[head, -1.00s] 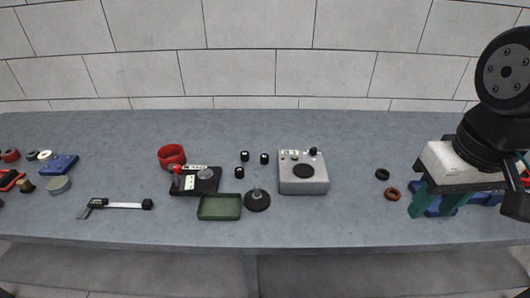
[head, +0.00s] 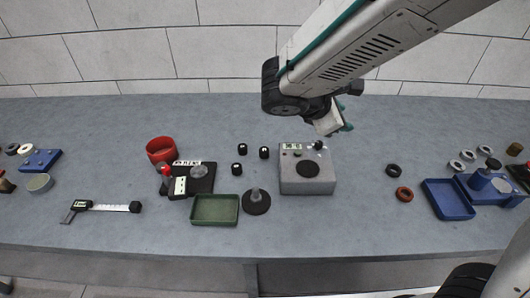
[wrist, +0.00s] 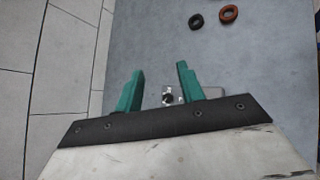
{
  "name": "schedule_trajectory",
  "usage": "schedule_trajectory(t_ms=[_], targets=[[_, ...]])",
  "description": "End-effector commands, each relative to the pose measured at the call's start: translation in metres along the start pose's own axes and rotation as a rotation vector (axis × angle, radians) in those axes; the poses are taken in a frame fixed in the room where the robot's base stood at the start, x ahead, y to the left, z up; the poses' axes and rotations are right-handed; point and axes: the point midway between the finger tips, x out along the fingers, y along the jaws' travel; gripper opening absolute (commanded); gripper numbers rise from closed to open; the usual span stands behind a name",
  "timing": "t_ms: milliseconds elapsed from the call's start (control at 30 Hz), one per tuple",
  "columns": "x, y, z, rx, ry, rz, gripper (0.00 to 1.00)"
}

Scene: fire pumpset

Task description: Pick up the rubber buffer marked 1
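Three small black cylinders with pale marks on top, which look like the rubber buffers, stand on the bench left of the grey device in the head view: a back left one (head: 241,149), a back right one (head: 264,152) and a front one (head: 239,169). Their marks are too small to read, so I cannot tell which is 1. My gripper (head: 342,119) is above the bench, behind and right of the grey device, apart from the cylinders. In the wrist view its green fingers (wrist: 158,82) are spread with nothing held. No cylinder shows there.
The grey device (head: 306,172) stands right of the cylinders. Black (head: 393,170) and orange (head: 404,194) rings and a blue tray (head: 448,199) are farther right.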

Motion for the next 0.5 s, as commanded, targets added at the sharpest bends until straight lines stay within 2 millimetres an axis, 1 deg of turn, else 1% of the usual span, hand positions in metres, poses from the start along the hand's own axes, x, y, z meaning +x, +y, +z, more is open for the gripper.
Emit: schedule_trajectory(t_ms=[33, 67, 100, 167, 200, 233, 300, 333, 400, 500], targets=[[-0.005, 0.014, -0.035, -0.137, -0.015, 0.084, 0.39], [-0.008, 0.021, -0.053, -0.211, -0.023, 0.135, 0.39], [-0.013, 0.03, -0.077, -0.304, -0.034, 0.201, 0.39], [-0.021, 0.039, -0.112, -0.431, -0.049, 0.292, 0.39], [-0.026, 0.043, -0.133, -0.504, -0.059, 0.346, 0.39], [-0.03, 0.046, -0.148, -0.554, -0.065, 0.384, 0.39], [-0.038, 0.048, -0.177, -0.651, -0.078, 0.458, 0.39], [-0.042, 0.049, -0.187, -0.684, -0.082, 0.484, 0.39], [-0.046, 0.049, -0.204, -0.741, -0.09, 0.528, 0.39], [-0.048, 0.047, -0.219, -0.783, -0.096, 0.56, 0.39]])
